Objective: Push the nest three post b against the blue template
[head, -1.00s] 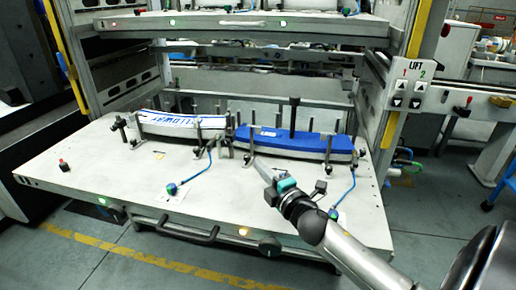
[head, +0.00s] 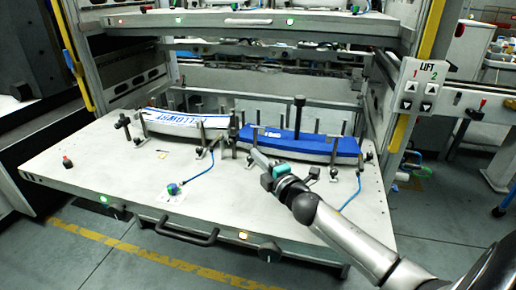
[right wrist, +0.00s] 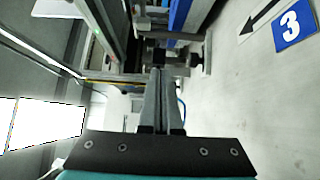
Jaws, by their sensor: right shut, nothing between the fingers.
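The blue template (head: 285,140) lies on a pale block on the right half of the table; its blue edge also shows in the right wrist view (right wrist: 180,14). Thin upright posts stand around it, one of them a front post (head: 249,143) near its left end. No label tells me which is post b. My right gripper (head: 254,152) is shut and empty, its tips close to that front post. In the right wrist view the shut fingers (right wrist: 158,75) point at a dark post fitting (right wrist: 160,55); contact cannot be told. My left gripper is not in view.
A white template with blue lettering (head: 185,120) lies on the left, also among posts. A blue cable (head: 203,174) crosses the table front. A blue sign with a 3 (right wrist: 292,27) marks the tabletop. An upper shelf (head: 220,20) hangs above the back. The front left tabletop is mostly clear.

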